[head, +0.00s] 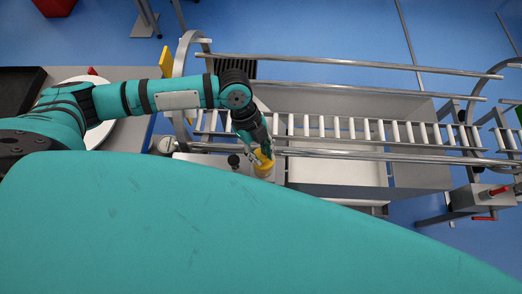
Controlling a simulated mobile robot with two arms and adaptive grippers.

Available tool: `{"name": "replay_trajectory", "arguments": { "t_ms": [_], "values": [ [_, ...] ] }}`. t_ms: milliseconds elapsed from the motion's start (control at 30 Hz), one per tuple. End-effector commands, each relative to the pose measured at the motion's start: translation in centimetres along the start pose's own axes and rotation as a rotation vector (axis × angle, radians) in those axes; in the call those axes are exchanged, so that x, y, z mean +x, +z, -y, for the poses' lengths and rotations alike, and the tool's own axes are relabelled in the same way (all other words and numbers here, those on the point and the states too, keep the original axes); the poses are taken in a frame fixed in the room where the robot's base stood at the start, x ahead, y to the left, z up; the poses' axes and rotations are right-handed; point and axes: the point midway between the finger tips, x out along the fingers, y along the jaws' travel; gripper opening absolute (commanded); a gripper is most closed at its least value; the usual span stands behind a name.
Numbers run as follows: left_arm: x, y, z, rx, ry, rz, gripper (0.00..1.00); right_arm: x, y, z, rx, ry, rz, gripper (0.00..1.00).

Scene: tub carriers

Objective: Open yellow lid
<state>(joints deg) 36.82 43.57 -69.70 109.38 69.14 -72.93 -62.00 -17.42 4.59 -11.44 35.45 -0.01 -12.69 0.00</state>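My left arm comes in from the left, and its gripper (259,153) points down near the middle of the view. A small yellow piece (264,163), possibly the yellow lid, shows right at the fingertips, above a pale rounded part. The gripper overlaps this piece and looks close to or touching it. The fingers are too small and too covered to tell whether they are open or shut. My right gripper is not in view.
A metal roller conveyor with rails (350,61) runs to the right. A black knob (234,160) is left of the gripper. A yellow panel (166,62) stands behind my arm. A white round dish (102,133) and dark tray (20,88) lie left. Blue floor is behind.

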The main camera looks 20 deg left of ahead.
Motion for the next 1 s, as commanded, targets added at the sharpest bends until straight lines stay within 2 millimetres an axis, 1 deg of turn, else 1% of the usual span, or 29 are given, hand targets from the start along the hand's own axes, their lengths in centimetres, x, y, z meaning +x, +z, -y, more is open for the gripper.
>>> {"name": "replay_trajectory", "arguments": {
  "t_ms": [367, 567, 767, 1000],
  "values": [
    [-0.1, 0.1, 0.1, -0.008, 0.013, -0.013, 0.0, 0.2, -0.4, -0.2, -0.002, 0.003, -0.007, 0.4],
    [-0.4, 0.3, 0.5, -0.03, 0.068, -0.074, 0.0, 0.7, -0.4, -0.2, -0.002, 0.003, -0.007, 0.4],
    [-0.8, 0.7, 1.1, -0.074, 0.168, -0.186, 0.0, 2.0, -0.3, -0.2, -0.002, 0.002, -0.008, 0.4],
    [-1.2, 1.4, 2.0, -0.133, 0.317, -0.348, 0.0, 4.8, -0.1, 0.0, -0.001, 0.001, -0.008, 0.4]
  ]
}}
